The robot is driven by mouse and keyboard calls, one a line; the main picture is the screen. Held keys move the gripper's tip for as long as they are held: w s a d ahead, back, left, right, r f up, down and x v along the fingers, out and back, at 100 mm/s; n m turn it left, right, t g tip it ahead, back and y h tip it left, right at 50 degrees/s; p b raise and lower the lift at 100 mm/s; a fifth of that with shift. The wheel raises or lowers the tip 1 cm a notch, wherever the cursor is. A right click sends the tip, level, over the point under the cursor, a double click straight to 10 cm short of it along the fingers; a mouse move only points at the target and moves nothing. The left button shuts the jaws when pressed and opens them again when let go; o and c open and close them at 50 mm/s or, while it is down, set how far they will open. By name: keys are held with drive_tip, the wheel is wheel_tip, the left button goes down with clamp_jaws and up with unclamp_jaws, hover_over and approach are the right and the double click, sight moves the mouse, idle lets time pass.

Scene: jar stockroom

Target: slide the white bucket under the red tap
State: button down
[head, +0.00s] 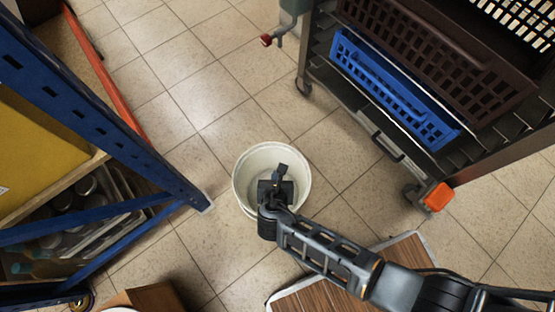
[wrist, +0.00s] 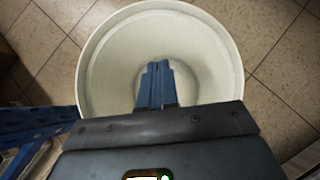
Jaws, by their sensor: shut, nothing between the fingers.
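The white bucket (head: 243,182) stands upright on the tiled floor in the middle of the head view. Its open round mouth also fills the top of the wrist view (wrist: 100,62). The red tap (head: 267,40) is at the upper middle of the head view, on a grey-green body beside the cart. It is well beyond the bucket. My gripper (head: 282,168) is shut and empty, and appears over the bucket's mouth. Its closed fingers show in the wrist view (wrist: 158,85) against the bucket's inside. I cannot tell whether they touch the bucket.
A wheeled cart (head: 390,148) with blue and brown crates stands at the right. A blue shelf rack (head: 120,130) stands at the left, one foot near the bucket. A brown slatted mat (head: 335,290) lies at the bottom. The floor between bucket and tap is clear.

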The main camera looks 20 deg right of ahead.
sight(278, 150)
drive_tip(key=shift+w+d+r+b+x, duration=0.15)
drive_tip(key=shift+w+r+b+x, duration=0.2)
drive_tip(key=shift+b+x, duration=1.05)
drive_tip(key=shift+w+d+r+b+x, duration=0.15)
drive_tip(key=shift+w+r+b+x, duration=0.2)
drive_tip(key=shift+x, duration=2.1)
drive_tip(key=shift+w+d+r+b+x, duration=0.25)
drive_tip(key=shift+b+x, duration=0.7)
drive_tip(key=shift+x, duration=0.95)
